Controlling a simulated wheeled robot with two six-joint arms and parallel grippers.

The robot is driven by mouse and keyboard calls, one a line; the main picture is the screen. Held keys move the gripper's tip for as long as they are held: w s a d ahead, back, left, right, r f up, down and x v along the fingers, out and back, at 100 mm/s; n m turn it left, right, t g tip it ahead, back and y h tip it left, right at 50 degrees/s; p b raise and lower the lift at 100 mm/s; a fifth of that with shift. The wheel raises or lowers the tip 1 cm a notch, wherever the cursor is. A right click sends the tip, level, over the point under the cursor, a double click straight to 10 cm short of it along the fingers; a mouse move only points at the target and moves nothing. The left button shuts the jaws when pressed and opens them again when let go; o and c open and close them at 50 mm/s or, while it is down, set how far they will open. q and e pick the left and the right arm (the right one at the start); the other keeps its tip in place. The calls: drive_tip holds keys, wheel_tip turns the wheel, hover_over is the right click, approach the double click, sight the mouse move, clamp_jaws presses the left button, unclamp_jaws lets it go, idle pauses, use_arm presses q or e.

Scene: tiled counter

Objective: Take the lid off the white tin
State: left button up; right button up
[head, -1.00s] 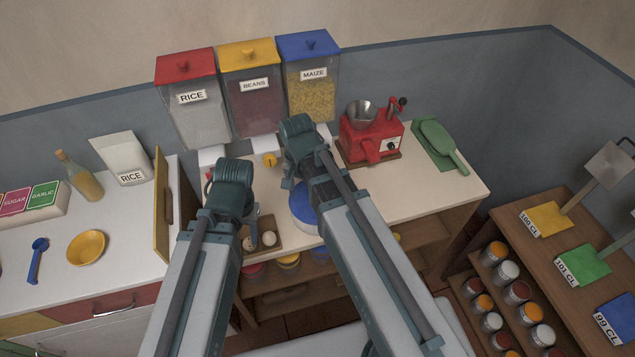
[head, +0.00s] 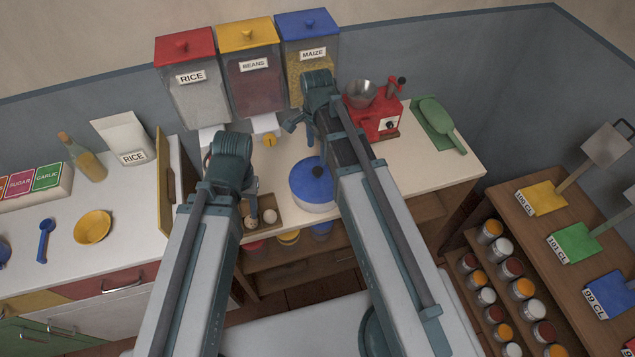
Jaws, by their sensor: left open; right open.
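The white tin (head: 316,208) stands on the cream counter near its front edge. A blue lid (head: 309,187) with a dark blue knob sits on top of it. My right gripper (head: 293,128) is open and empty, above the counter behind the tin and apart from it. My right forearm passes just beside the tin's right side. My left gripper (head: 250,205) is left of the tin, over the egg tray; its fingers are mostly hidden behind my wrist, and nothing shows held in it.
A brown tray with eggs (head: 267,213) lies just left of the tin. Rice, beans and maize dispensers (head: 255,85) stand along the back. A red grinder (head: 373,118) and a green scoop (head: 440,122) are at the right.

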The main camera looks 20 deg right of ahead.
drive_tip(key=b, duration=0.4)
hover_over(317, 170)
drive_tip(key=shift+s+f, duration=0.1)
drive_tip(key=shift+f, duration=2.25)
drive_tip(key=shift+f, duration=0.1)
wheel_tip(317, 170, down, 5)
drive_tip(key=b, duration=0.5)
clamp_jaws()
